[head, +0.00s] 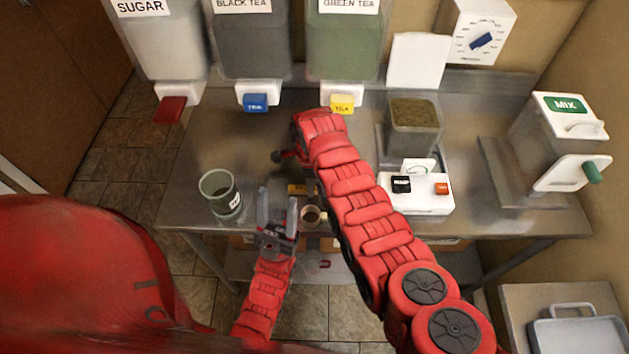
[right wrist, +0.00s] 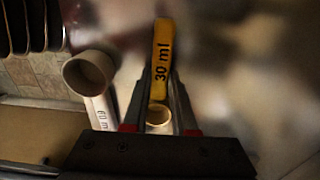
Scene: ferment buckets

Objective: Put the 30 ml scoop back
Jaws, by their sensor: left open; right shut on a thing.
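The 30 ml scoop (right wrist: 161,55) has a yellow handle with black lettering and a pale round cup. My right gripper (right wrist: 161,85) is shut on its handle in the right wrist view. In the head view my right arm hides most of that gripper; a small yellow patch (head: 296,188) shows beside it. The 60 ml scoop (right wrist: 88,72), with a larger pale cup and whitish handle, lies to the left in the right wrist view. A round scoop cup (head: 310,214) shows near the table's front edge in the head view. My left gripper (head: 277,205) is open and empty, left of that cup.
A grey-green cup (head: 221,194) stands at the table's front left. A white scale (head: 422,203) and a container of green leaves (head: 412,138) stand right of my right arm. Dispensers with coloured taps line the back. A MIX bucket (head: 560,130) stands at right.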

